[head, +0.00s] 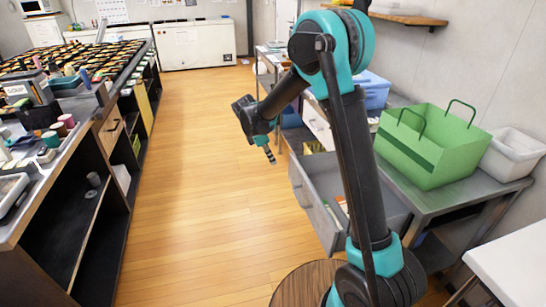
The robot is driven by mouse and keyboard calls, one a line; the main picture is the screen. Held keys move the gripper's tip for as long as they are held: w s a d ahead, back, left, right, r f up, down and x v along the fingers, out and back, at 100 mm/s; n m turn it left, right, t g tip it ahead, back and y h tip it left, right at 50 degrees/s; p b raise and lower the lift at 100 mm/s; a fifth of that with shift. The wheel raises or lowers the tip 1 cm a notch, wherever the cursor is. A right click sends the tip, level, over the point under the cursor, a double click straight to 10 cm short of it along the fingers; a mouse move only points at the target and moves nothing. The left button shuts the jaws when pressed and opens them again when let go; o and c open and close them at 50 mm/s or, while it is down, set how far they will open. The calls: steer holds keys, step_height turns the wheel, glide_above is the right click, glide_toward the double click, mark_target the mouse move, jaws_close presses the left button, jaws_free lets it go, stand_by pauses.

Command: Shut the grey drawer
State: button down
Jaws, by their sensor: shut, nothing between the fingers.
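The grey drawer (316,205) is pulled out from the grey table (450,192) on the right. Its front faces left over the wooden floor, and some small items lie inside it. Part of the drawer is hidden behind my arm. My gripper (270,157) hangs in the air to the left of the drawer front in the picture, pointing down. It is shut and empty, and it appears apart from the drawer.
A green basket with handles (425,150) and a white bin (512,155) stand on the table. A blue crate (373,90) is behind my arm. A long counter with bento trays (75,62) runs along the left. The wooden floor (200,190) between is clear.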

mark_target(292, 177)
steer(key=w+d+f, duration=0.2)
steer(key=d+f, duration=0.4)
steer(key=shift+d+f, duration=0.1)
steer(key=shift+d, duration=0.1)
stand_by(0.4)
steer(key=w+d, duration=0.2)
steer(key=d, duration=0.6)
steer(key=w+d, duration=0.3)
steer(key=d, duration=0.6)
steer(key=w+d, duration=0.3)
steer(key=d, duration=0.5)
steer(key=shift+w+d, duration=0.2)
steer(key=shift+d, duration=0.25)
